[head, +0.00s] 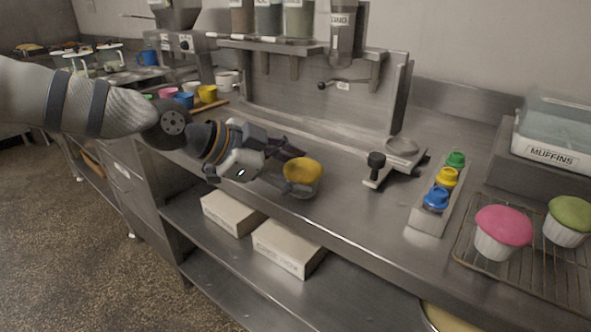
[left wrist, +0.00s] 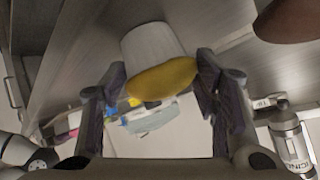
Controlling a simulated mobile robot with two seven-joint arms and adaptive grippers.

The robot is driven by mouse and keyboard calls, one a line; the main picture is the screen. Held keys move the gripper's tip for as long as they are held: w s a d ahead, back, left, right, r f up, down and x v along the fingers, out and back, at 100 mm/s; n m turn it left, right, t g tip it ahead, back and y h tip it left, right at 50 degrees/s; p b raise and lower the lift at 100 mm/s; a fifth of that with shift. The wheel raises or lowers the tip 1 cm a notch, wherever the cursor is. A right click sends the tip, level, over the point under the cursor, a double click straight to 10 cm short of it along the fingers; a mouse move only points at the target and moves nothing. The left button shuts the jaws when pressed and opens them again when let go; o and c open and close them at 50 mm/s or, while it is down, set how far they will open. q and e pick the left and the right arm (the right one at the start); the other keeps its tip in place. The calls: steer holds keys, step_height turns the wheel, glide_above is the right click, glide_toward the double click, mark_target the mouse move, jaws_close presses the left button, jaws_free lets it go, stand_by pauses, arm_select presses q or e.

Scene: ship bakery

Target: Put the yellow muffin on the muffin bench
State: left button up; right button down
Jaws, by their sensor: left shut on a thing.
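The yellow muffin (head: 303,172) has a yellow top and a pale cup. My left gripper (head: 288,168) is shut on it and holds it near the front edge of the steel counter. In the left wrist view the muffin (left wrist: 160,78) sits between the two dark fingers, its cup pointing up in the picture. A wire rack (head: 468,253) at the right end of the counter bears a pink muffin (head: 502,232) and a green muffin (head: 569,219). A box labelled MUFFINS (head: 552,156) stands behind it. I cannot tell which surface is called the muffin bench. My right gripper is not in view.
A holder with green, yellow and blue-topped pieces (head: 432,215) stands left of the rack. A black-handled tool (head: 376,163) lies behind. The icing dispenser (head: 343,35) hangs above the counter. Cartons (head: 288,247) lie on the lower shelf. The middle counter (head: 350,208) is clear.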

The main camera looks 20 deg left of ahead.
arm_select(q)
steer(key=o, duration=0.8)
steer(key=shift+c, duration=0.2)
steer(key=shift+o, duration=0.5)
steer(key=shift+s+d+r, duration=0.1)
